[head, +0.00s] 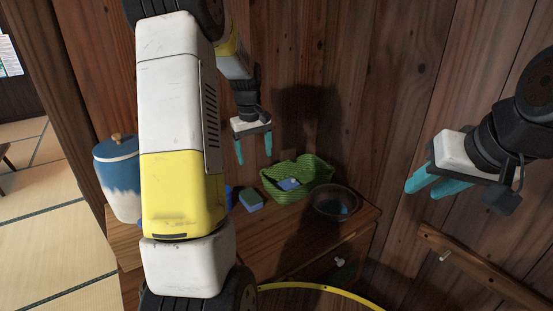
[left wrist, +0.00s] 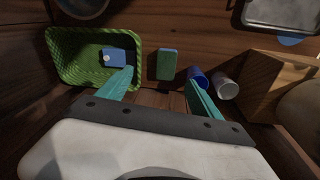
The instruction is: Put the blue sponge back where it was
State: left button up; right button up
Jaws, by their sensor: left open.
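A sponge with a green top and blue side (head: 251,201) lies on the wooden cabinet top, beside a green basket (head: 318,174). It also shows in the left wrist view (left wrist: 166,64), between and beyond my fingertips. A blue block-like item (head: 288,184) lies inside the basket; in the left wrist view it (left wrist: 115,54) has a pale round spot. I cannot tell if it is a sponge. My left gripper (head: 254,158) is open and empty, pointing down above the sponge and basket's left end. My right gripper (head: 421,192) appears open and empty, away at the right.
A dark bowl (head: 322,207) with something blue inside stands right of the basket. A blue cup (left wrist: 197,76) and a whitish cup (left wrist: 229,86) stand near the sponge. A blue-and-white lidded jar (head: 116,172) is at left. A wooden wall rises behind.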

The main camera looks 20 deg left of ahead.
pick_arm(q)
jog(key=s+d+r+m+t, duration=0.1)
jog(key=s+d+r+m, duration=0.1)
jog(key=s+d+r, duration=0.35)
jog(key=s+d+r+m+t, duration=0.1)
jog(key=s+d+r+m, duration=0.1)
jog(key=s, duration=0.5)
jog(key=s+d+r+m+t+h, duration=0.1)
jog(key=s+d+r+m, duration=0.1)
jog(key=s+r, duration=0.2)
jog(key=s+d+r+m+t+h, duration=0.1)
jog(key=s+d+r+m+t, duration=0.1)
jog(key=s, duration=0.8)
jog(key=shift+s+d+r, duration=0.2)
jog(key=shift+d+r, duration=0.3)
jog(key=shift+r, duration=0.05)
